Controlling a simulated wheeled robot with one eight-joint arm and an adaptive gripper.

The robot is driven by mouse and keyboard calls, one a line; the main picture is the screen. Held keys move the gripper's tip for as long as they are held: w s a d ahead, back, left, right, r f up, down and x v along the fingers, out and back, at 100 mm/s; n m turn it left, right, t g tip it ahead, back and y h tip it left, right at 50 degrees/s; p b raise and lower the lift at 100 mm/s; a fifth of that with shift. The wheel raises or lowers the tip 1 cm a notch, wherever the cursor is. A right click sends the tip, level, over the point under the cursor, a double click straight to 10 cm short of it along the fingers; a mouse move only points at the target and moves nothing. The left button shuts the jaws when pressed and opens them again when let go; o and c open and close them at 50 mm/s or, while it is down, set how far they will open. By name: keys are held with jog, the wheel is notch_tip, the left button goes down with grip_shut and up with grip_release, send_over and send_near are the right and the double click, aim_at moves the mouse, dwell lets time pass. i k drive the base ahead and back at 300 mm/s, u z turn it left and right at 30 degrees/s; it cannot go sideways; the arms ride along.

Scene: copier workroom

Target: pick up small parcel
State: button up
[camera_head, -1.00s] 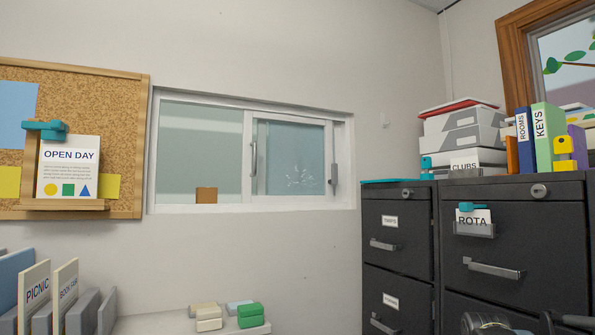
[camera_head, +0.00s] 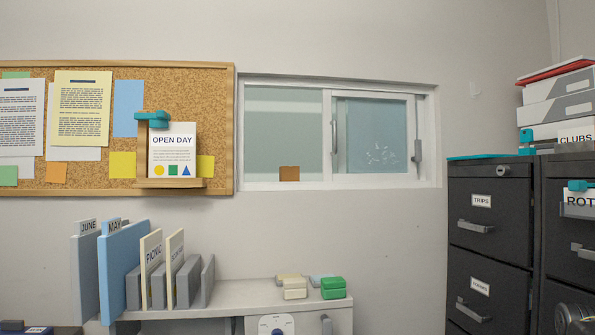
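A small brown box (camera_head: 289,174), which looks like the small parcel, sits on the sill at the lower middle of the sliding window (camera_head: 340,135) in the head view. It stands by the left, clearer pane, next to the middle frame. Part of my gripper or arm (camera_head: 573,319) shows at the bottom right corner, dark and cut off by the frame edge. It is far from the box, and its fingers cannot be made out.
A low grey cabinet (camera_head: 240,298) below the window holds upright folders and green and cream blocks (camera_head: 333,287). Dark filing cabinets (camera_head: 489,240) stand at the right. A corkboard (camera_head: 215,115) with an "Open Day" card (camera_head: 172,145) hangs at the left. The wall between is bare.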

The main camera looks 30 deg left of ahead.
aim_at(286, 174)
jog(key=u, duration=0.3)
jog(key=k, duration=2.05)
jog(key=u, duration=0.45)
jog(key=i, duration=1.65)
